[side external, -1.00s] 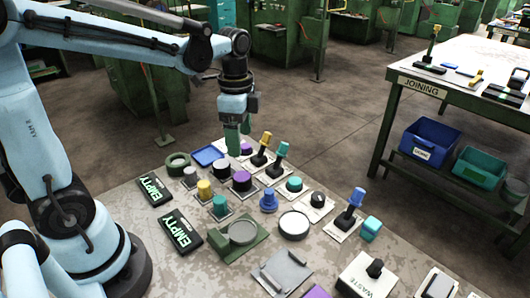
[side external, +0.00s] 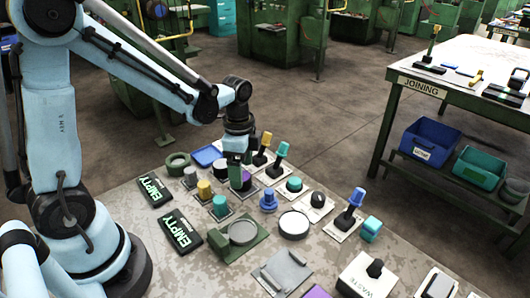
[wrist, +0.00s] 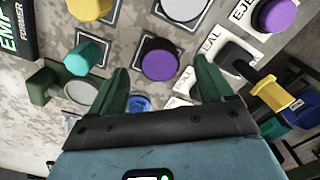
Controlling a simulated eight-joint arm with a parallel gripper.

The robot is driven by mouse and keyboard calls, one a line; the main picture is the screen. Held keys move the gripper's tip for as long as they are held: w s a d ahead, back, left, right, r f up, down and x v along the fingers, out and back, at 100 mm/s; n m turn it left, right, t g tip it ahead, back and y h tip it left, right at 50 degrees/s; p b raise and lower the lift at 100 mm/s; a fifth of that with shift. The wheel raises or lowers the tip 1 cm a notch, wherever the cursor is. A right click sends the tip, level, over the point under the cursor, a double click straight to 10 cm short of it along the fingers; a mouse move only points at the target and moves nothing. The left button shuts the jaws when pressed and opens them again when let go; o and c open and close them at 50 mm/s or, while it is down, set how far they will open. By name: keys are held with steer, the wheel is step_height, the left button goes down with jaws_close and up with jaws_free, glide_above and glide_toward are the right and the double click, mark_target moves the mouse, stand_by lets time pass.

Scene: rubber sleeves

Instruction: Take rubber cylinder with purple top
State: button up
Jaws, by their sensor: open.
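A short black rubber cylinder with a purple top (wrist: 160,64) stands on a dark square plate in the wrist view, between and beyond my fingertips. In the side view this cylinder (side external: 247,184) is partly hidden by my green fingers. My gripper (side external: 238,168) points down close over it; the exact gap is hard to tell. In the wrist view my gripper (wrist: 161,74) is open, with one finger to each side of the cylinder and nothing held. A second purple-topped piece (wrist: 277,14) is at the upper right of the wrist view.
A teal-topped cylinder (side external: 220,205), a yellow-topped one (side external: 205,188) and a blue piece (side external: 268,200) stand close by. Tall yellow-handled (side external: 263,147) and teal-handled (side external: 279,159) tools rise behind.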

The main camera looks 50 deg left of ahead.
steer(key=shift+f, duration=1.45)
steer(key=shift+c, duration=0.5)
steer(key=c, duration=1)
steer(key=shift+r, duration=0.1)
steer(key=shift+c, duration=0.2)
